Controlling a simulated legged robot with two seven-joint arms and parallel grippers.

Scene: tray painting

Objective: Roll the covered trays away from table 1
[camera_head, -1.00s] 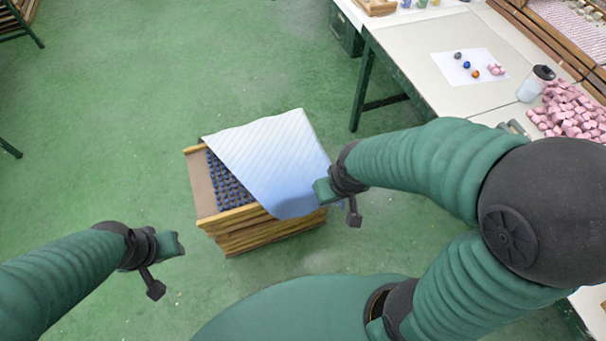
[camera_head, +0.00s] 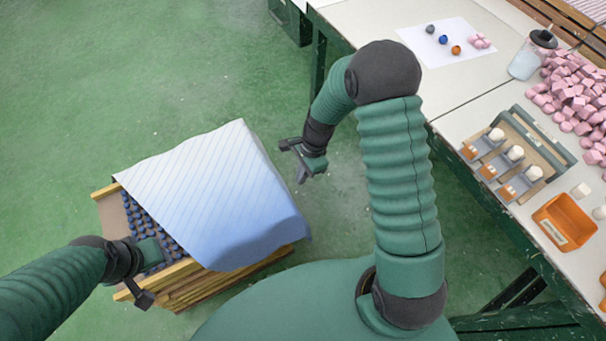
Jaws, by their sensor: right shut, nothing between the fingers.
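A stack of wooden trays (camera_head: 192,284) stands on the green floor at the lower left. A white-blue striped cloth (camera_head: 215,190) is draped over the top tray and covers most of it. Rows of small dark blue pieces (camera_head: 137,220) show along its uncovered left part. My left gripper (camera_head: 150,275) is over the near left corner of the stack; its opening is unclear. My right gripper (camera_head: 302,162) is to the right of the stack, apart from the cloth, shut and empty. Any wheels under the stack are hidden.
A long white table (camera_head: 462,88) runs along the right with a paper sheet of small coloured balls, a jar (camera_head: 532,55), pink pieces (camera_head: 577,95), a grey fixture (camera_head: 515,155) and an orange bin (camera_head: 565,222). Green floor (camera_head: 120,70) is free beyond the stack.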

